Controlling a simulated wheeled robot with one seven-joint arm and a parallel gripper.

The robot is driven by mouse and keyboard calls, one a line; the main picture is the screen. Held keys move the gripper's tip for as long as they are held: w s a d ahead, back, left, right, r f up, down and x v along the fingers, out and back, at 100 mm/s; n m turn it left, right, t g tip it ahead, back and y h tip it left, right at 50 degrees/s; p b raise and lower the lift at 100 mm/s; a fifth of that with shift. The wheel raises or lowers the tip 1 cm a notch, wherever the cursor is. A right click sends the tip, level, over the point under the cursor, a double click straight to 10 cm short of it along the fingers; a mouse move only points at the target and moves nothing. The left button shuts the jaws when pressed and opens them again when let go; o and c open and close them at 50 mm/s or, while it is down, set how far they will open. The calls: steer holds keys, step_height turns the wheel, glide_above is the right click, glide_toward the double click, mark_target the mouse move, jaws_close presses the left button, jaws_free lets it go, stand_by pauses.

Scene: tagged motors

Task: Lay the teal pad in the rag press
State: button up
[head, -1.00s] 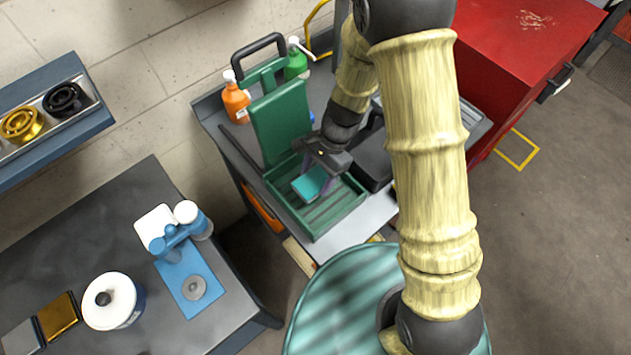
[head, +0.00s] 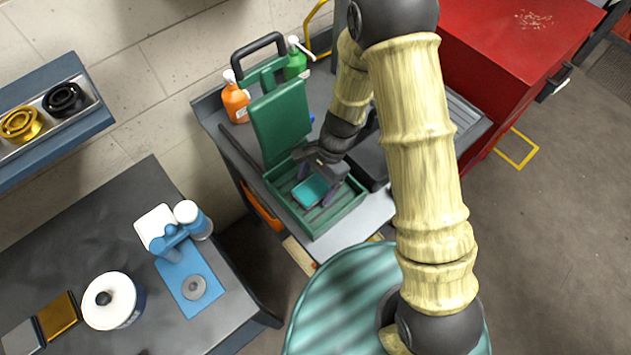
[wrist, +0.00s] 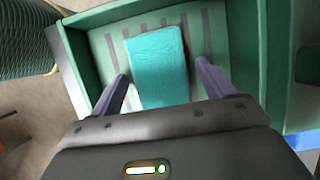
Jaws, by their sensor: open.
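The teal pad (head: 311,190) lies in the green tray of the rag press (head: 333,222), on its ribbed floor; it also shows in the wrist view (wrist: 158,68). The press's green lid (head: 281,122) stands raised at the back, with a black handle above it. My gripper (head: 316,188) is inside the tray, just over the pad. In the wrist view its purple fingers (wrist: 160,90) are spread, one on each side of the pad, with gaps visible between fingers and pad. Whether the pad touches the floor all over cannot be told.
An orange bottle (head: 235,98) and a green bottle (head: 296,60) stand behind the press. A dark box (head: 368,160) is right beside the tray. A red cabinet (head: 520,50) is at right. The left bench (head: 60,240) holds a blue device and a white-lidded pot.

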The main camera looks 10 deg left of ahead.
steer(key=v, duration=1.2)
steer(key=shift+r, duration=0.15)
steer(key=shift+d, duration=0.1)
stand_by(0.3)
steer(key=s+d+r+n+t+h, duration=0.1)
steer(key=s+d+r+n+t, duration=0.1)
steer(key=d, duration=0.7)
steer(key=s+d+r+n+t+h, duration=0.1)
steer(key=s+d+r+n+t, duration=0.2)
steer(key=d, duration=0.7)
step_height(320, 180, up, 2)
steer(key=n+t, duration=0.1)
steer(key=n, duration=0.2)
steer(key=shift+s+r+h, duration=0.2)
steer(key=shift+r+h, duration=0.05)
steer(key=shift+h, duration=0.15)
